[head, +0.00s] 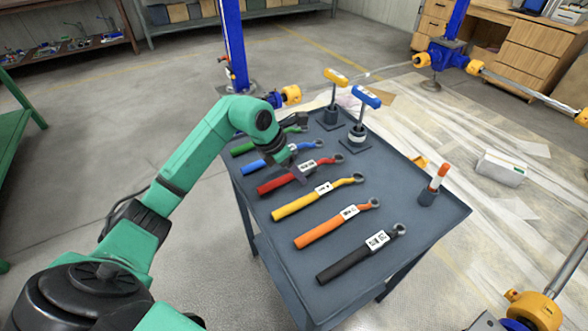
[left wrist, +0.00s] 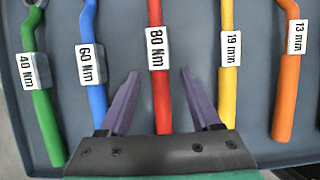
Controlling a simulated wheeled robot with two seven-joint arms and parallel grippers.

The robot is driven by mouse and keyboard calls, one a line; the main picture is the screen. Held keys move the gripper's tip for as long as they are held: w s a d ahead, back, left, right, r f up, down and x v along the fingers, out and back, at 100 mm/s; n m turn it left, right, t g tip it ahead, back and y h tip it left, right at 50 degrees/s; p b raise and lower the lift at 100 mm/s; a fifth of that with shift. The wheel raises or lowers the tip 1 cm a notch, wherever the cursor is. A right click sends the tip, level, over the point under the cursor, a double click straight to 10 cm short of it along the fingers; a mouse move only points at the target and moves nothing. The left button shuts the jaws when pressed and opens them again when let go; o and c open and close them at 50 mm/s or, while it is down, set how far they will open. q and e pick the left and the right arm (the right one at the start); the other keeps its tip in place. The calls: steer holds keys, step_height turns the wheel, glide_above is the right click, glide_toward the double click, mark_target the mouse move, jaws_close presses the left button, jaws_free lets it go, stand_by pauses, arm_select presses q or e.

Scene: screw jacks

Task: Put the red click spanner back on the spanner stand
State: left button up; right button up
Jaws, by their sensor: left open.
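The red click spanner (head: 278,184), labelled 80 Nm, lies on the grey table top between a blue and a yellow spanner. In the left wrist view the red spanner (left wrist: 160,88) runs upright through the middle of the picture. My left gripper (head: 298,173) is over the red spanner; its open fingers (left wrist: 161,73) lie one on each side of the handle in the wrist view. I cannot tell how far above the handle they are. The gripper hides part of the spanner. I cannot make out a separate spanner stand. My right gripper is out of view.
Green (head: 248,148), blue (head: 262,163), yellow (head: 300,205), orange (head: 325,233) and black (head: 345,268) spanners lie in a row. Yellow-handled (head: 335,76) and blue-handled (head: 366,96) T-tools stand behind. An orange-and-white tool (head: 437,180) stands at right.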

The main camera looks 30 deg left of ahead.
arm_select(q)
steer(key=v, duration=1.2)
